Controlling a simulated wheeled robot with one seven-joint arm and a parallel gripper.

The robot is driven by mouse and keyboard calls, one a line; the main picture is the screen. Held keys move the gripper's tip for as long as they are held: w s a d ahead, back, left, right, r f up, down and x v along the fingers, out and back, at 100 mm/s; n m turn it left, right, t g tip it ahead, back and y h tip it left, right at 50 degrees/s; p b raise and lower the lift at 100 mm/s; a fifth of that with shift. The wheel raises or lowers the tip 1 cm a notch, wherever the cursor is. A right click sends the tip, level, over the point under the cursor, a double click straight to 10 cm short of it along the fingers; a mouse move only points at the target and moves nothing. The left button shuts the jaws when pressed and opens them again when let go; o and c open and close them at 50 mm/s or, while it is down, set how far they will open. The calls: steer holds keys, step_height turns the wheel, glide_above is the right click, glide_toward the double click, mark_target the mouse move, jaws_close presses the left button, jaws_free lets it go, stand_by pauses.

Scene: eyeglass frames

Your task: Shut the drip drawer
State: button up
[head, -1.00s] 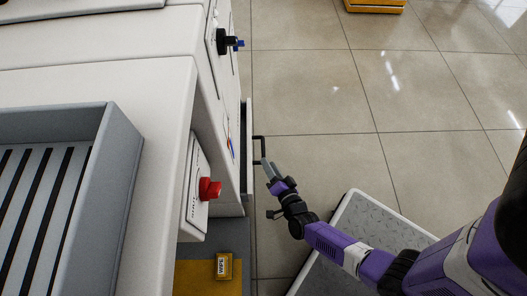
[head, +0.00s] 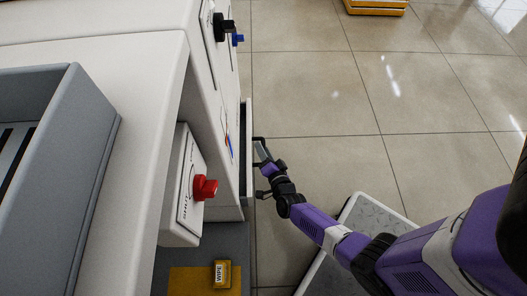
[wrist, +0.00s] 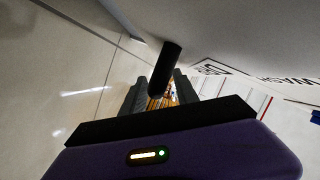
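The drip drawer (head: 248,165) is on the side of the white machine. Its pale front stands a little out from the machine, with a dark gap behind it. Its black bar handle (head: 257,140) sticks out to the right. My gripper (head: 262,151) is at the handle, its fingers close against it. In the wrist view a black bar, seemingly the handle (wrist: 168,65), runs in between the fingertips of my gripper (wrist: 161,92). The fingers look apart, with orange background showing between them. Contact with the bar is hard to tell.
A red knob (head: 205,187) sits on a white box to the left. Black (head: 224,27) and blue (head: 238,40) knobs are higher up the machine. A yellow box marked WIPE (head: 221,273) lies below. Open tiled floor (head: 320,110) lies to the right.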

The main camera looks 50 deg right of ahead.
steer(key=shift+c, duration=0.5)
jaws_close()
stand_by(0.8)
